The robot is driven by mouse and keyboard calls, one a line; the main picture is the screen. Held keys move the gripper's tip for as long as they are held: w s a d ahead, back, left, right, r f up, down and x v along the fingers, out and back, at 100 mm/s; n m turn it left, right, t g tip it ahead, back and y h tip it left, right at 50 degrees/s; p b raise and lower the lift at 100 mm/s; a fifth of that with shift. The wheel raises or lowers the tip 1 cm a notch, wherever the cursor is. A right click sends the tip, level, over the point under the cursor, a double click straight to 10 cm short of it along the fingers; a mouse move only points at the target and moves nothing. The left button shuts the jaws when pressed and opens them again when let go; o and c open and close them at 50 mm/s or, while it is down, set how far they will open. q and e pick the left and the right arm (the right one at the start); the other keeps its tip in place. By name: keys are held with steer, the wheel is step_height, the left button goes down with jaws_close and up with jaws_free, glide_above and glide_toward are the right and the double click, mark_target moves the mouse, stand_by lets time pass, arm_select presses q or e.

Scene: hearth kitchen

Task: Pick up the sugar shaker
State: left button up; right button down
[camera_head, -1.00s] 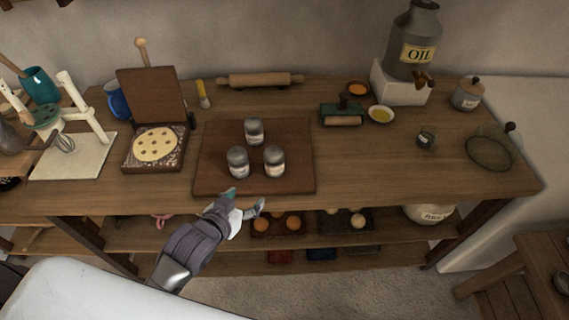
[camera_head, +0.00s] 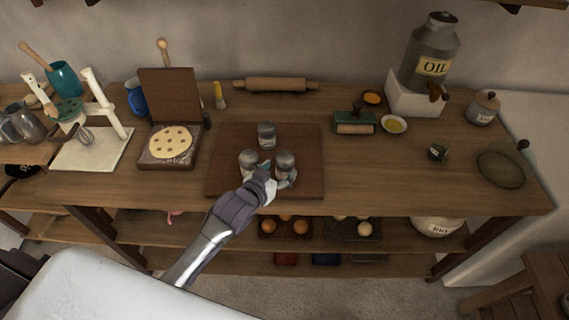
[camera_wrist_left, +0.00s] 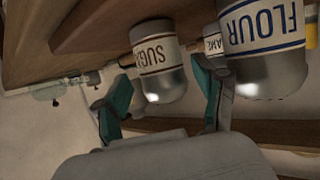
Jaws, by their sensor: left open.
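Three grey-lidded shakers stand upright on a dark wooden board (camera_head: 225,178). The sugar shaker (camera_head: 285,161) is the front right one in the head view. It shows upside down in the left wrist view (camera_wrist_left: 158,62), its label partly cut off. The flour shaker (camera_head: 248,160) is the front left one, also large in the wrist view (camera_wrist_left: 262,45). The third shaker (camera_head: 266,134) stands behind; its label is partly hidden. My left gripper (camera_head: 277,175) is open at the near side of the sugar shaker, which appears between its fingers in the wrist view. My right gripper is out of view.
A box with a round dough (camera_head: 170,143) stands left of the board, and a rolling pin (camera_head: 276,85) lies behind it.

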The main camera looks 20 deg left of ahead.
mark_target(280, 170)
arm_select(q)
steer(key=shift+x, duration=1.55)
steer(key=shift+s, duration=0.1)
steer(key=shift+c, duration=0.2)
steer(key=c, duration=1)
steer(key=shift+r, duration=0.1)
